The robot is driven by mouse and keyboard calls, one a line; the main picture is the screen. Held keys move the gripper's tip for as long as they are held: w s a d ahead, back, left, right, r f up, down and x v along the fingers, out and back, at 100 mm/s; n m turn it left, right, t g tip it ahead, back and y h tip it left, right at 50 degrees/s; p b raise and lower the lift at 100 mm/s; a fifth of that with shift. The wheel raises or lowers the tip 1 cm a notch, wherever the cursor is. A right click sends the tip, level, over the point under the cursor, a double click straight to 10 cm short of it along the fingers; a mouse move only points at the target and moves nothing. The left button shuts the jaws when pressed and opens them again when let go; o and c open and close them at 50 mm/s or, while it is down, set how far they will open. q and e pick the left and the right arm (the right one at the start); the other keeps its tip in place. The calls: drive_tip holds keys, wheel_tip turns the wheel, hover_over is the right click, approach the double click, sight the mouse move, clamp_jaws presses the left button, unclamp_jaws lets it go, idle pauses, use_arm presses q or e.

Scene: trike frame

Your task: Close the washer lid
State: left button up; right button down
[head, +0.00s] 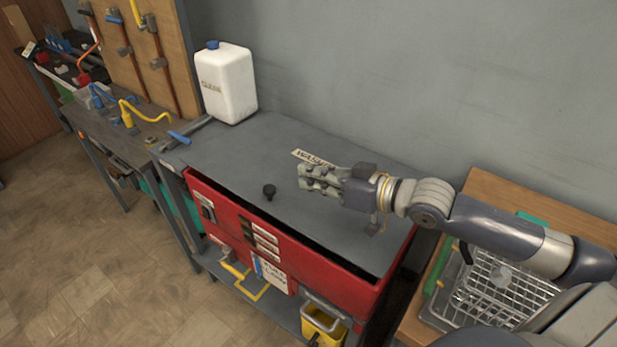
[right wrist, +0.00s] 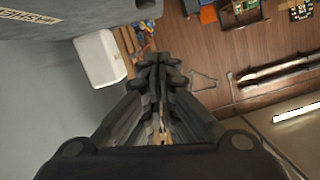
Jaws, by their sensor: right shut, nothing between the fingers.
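The washer is a red box (head: 335,278) with a wide grey lid (head: 225,160) over its top. The lid lies almost flat, with a dark gap between it and the red front, widest at the right. My right gripper (head: 303,179) is shut and empty, over the lid, right of the knob and in front of the label. Its fingers show together in the right wrist view (right wrist: 160,65). I cannot tell whether it touches the lid. My left gripper is out of view.
A white jug (head: 228,82) with a blue cap stands at the lid's back left. A grey workbench (head: 95,120) with tools is to the left. A wire basket (head: 505,290) sits on a wooden table at the right. A yellow bucket (head: 322,325) is below. Floor at front left is clear.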

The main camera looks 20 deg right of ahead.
drive_tip(key=n+p, duration=0.1)
drive_tip(key=p, duration=0.4)
hover_over(271, 200)
drive_tip(key=d, duration=0.2)
wheel_tip(271, 200, down, 4)
drive_tip(key=shift+s+d+f, duration=0.1)
drive_tip(key=shift+f, duration=0.15)
drive_tip(key=shift+s+f, duration=0.15)
drive_tip(key=shift+f, duration=0.7)
drive_tip(key=shift+n+t+h, duration=0.3)
drive_tip(key=shift+n+h, duration=0.1)
drive_tip(key=shift+n, duration=0.3)
drive_tip(key=f+b, duration=0.3)
drive_tip(key=a+f+b, duration=0.1)
drive_tip(key=f, duration=0.1)
drive_tip(key=shift+s, duration=0.25)
drive_tip(key=shift+s+a+f, duration=0.15)
drive_tip(key=shift+f, duration=0.05)
